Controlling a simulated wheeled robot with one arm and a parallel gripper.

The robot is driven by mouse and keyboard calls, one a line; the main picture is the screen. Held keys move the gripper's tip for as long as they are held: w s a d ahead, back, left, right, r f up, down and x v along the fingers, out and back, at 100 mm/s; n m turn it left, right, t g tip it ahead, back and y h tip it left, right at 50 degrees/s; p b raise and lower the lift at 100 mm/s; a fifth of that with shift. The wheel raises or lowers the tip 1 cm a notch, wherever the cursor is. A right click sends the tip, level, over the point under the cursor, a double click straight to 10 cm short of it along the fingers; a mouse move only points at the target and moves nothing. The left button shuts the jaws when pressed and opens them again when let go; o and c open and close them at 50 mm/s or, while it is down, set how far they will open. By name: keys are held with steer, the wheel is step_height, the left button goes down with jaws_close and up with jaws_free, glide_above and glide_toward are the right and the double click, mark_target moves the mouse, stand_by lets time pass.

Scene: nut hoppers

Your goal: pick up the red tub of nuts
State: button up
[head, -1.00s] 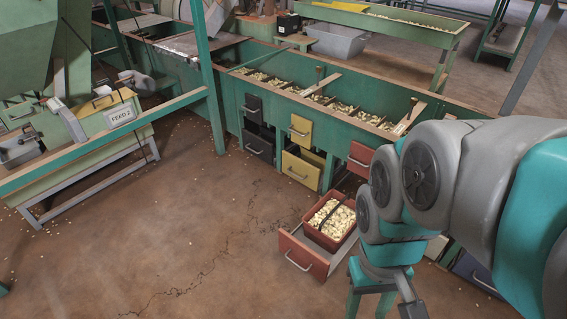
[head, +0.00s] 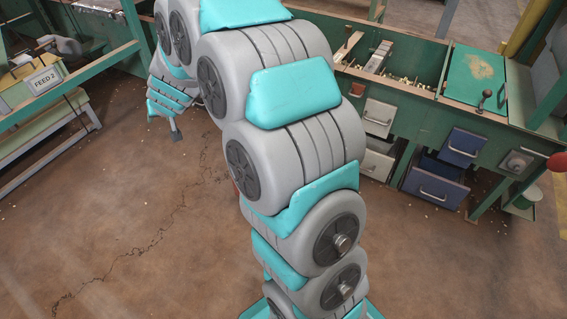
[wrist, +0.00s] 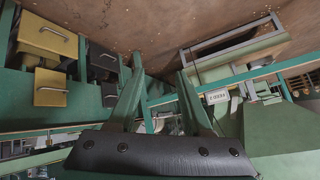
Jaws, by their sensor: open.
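The red tub of nuts does not show clearly in either current view; my arm covers the middle of the head view. A small red sliver (head: 236,189) shows at the left edge of my arm, and I cannot tell whether it is the tub or the red drawer that held it. My gripper (wrist: 161,75) is open in the wrist view, its two green fingers apart with nothing between them. The tub is not in the wrist view, so how far my gripper is from it cannot be told.
The wrist view shows yellow drawers (wrist: 50,88), black drawers (wrist: 102,62) and a feed sign (wrist: 217,97). In the head view, white drawers (head: 379,117) and open blue drawers (head: 435,183) line the green bench at right. The cracked floor (head: 130,220) at left is clear.

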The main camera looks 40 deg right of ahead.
steer(key=w+d+f+m+h+b, duration=0.1)
steer(key=w+d+f+m+h, duration=0.15)
steer(key=d+f, duration=0.45)
steer(key=w+d+f+m+h+b, duration=0.1)
steer(key=w+d+f+h, duration=0.4)
steer(key=d, duration=0.4)
steer(key=s+d+f+m+g+h+b, duration=0.1)
steer(key=s+d+f+g+h, duration=0.1)
steer(key=s+d+f, duration=0.2)
steer(key=s+d+f+m+g+h+b, duration=0.1)
steer(key=s+d+f+g, duration=0.2)
steer(key=d+f, duration=0.6)
steer(key=s+d+f+m+g+h+b, duration=0.1)
steer(key=s+d+f, duration=0.4)
steer(key=d, duration=0.5)
steer(key=shift+s+d+f+m+g+h+b, duration=0.2)
steer(key=shift+f+g+h, duration=0.25)
steer(key=shift+g, duration=0.1)
steer(key=shift+s+d+f+m+g+h+b, duration=0.2)
steer(key=shift+f+g+h, duration=0.2)
steer(key=shift+g, duration=0.15)
jaws_close()
steer(key=shift+w+r, duration=0.1)
